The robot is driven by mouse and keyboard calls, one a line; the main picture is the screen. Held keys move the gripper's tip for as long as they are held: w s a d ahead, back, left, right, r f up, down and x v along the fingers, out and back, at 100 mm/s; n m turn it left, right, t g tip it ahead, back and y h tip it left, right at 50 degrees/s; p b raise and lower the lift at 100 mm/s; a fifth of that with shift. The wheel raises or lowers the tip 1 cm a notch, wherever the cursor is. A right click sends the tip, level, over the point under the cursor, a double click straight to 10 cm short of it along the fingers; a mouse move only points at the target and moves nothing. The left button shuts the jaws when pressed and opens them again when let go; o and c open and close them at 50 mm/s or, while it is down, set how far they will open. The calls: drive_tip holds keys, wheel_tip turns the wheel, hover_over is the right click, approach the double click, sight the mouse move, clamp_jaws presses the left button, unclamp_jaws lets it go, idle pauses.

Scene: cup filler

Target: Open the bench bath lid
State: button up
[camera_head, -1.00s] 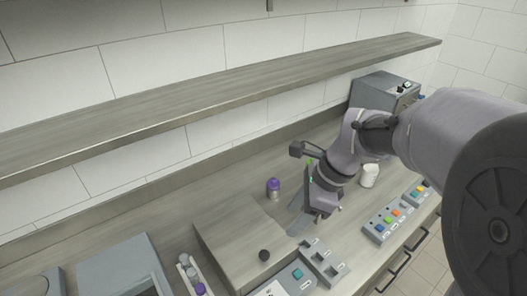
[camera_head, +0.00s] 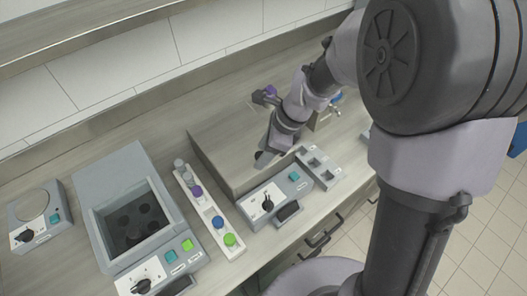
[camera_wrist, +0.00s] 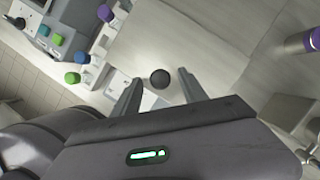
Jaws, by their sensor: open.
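The bench bath's lid (camera_head: 225,125) is a flat, grey-brown panel lying shut on the box, and its front panel (camera_head: 258,203) carries a black dial and a teal button. In the wrist view the lid (camera_wrist: 160,45) fills the upper middle, with a round black knob (camera_wrist: 160,78) near its front edge. My gripper (camera_wrist: 159,79) is open, with its two fingers on either side of the knob in that view. In the head view my gripper (camera_head: 263,158) is above the lid's front part. I cannot tell the height gap between fingertips and knob.
A white rack (camera_head: 213,215) with several coloured caps stands left of the bath. Left of it is a grey device (camera_head: 110,175) with an open well. A grey holder (camera_head: 318,165) stands at the bath's right. A purple-capped bottle (camera_wrist: 300,43) is beside the lid.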

clamp_jaws()
idle(1.4)
